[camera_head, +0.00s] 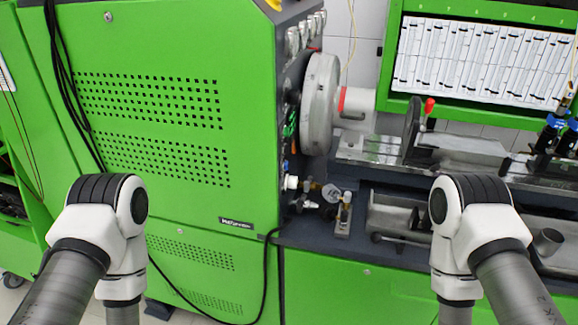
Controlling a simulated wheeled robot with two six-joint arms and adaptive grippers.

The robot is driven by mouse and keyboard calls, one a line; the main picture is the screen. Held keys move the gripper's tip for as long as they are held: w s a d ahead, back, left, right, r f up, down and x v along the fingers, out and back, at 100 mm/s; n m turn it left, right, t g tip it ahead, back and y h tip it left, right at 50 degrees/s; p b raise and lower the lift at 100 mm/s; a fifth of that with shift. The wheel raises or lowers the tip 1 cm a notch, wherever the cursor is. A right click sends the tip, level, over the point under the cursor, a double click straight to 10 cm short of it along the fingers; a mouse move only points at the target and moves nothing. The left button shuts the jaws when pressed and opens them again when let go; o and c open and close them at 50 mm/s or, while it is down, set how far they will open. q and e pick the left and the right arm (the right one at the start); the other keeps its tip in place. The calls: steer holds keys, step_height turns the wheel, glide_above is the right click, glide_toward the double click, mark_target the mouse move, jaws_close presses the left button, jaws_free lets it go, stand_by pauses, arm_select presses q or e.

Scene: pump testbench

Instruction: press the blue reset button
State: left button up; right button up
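I cannot pick out the blue reset button for sure. The green pump testbench cabinet (150,150) fills the left and middle of the view. Its narrow dark side panel (290,80) is seen edge-on and carries small knobs and fittings, too small and slanted to tell apart. Blue parts (557,122) show on a fitting at the far right edge; I cannot tell whether any is a button. Both my arms come in from the bottom, bent at white and black joints. Neither gripper is in view.
A large grey flywheel (320,103) with a white hub stands right of the cabinet. A metal bench rail (465,150) runs to the right, with a red-tipped lever (428,107). A rack of graduated tubes (480,62) is behind. A black cable (268,270) hangs down the cabinet front.

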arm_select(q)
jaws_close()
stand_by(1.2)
